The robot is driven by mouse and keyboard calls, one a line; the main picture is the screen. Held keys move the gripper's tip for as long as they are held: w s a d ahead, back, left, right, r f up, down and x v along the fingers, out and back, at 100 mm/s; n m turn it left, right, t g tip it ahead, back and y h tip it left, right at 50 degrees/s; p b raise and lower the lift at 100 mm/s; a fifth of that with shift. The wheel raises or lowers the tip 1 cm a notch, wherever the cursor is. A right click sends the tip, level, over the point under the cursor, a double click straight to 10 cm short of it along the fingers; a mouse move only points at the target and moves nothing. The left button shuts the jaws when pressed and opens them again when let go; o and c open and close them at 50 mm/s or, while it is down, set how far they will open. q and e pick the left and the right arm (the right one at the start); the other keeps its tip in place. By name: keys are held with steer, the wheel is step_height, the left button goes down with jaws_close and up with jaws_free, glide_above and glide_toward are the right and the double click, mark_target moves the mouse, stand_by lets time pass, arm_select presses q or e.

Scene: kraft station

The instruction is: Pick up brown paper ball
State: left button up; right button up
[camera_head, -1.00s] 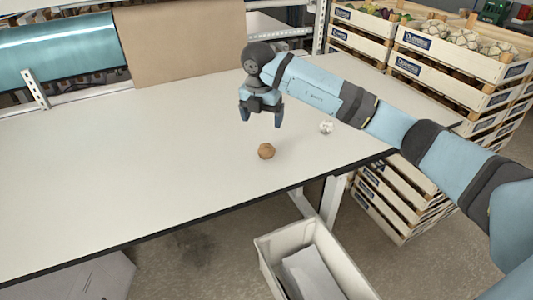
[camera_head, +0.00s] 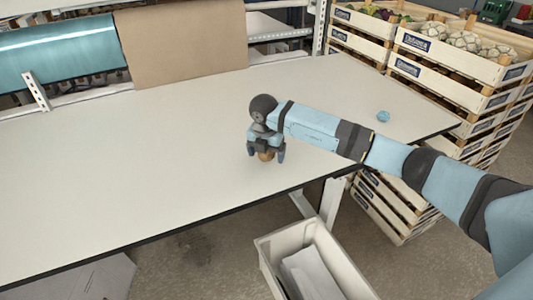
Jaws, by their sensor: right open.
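The brown paper ball (camera_head: 266,156) lies on the white table near its front edge. My right gripper (camera_head: 266,156) is directly over it, pointing down, with its open fingers on either side of the ball. The gripper covers the upper part of the ball, and I cannot tell whether the fingers touch it. My left gripper is not in view.
A small blue ball (camera_head: 383,116) lies on the table (camera_head: 130,160) to the right, beyond my right arm. Stacked wooden crates (camera_head: 440,75) stand at the right. A grey bin (camera_head: 268,258) is on the floor below the front edge. The table's left is clear.

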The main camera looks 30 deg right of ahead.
steer(key=c, duration=1)
steer(key=shift+r, duration=0.1)
